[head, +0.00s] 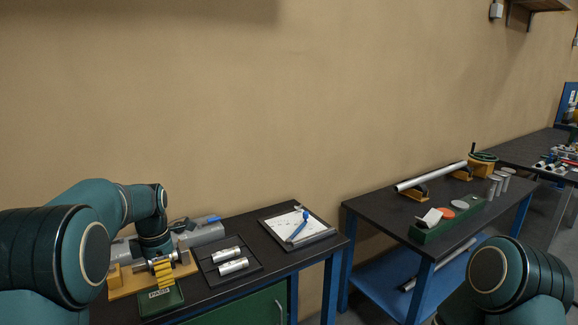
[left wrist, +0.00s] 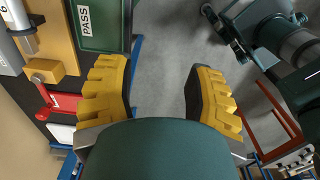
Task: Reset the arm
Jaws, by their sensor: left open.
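My left arm comes in from the left in the head view, and my left gripper (head: 163,268) is low over the near edge of the left bench. In the left wrist view its yellow fingers (left wrist: 160,72) stand wide apart with only grey floor between them, holding nothing. The green PASS tray (left wrist: 102,22) lies beside the upper left finger, and the same tray (head: 160,300) shows below the gripper in the head view. My right arm (head: 505,280) shows at the bottom right of the head view; its gripper is out of that picture.
The left bench (head: 275,257) holds a yellow fixture (head: 116,292), a dark tray with silver cylinders (head: 234,266) and a clipboard with a blue pen (head: 297,232). The right bench (head: 375,208) carries a long metal tube (head: 430,177) and a green box (head: 430,232). A gap separates the benches.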

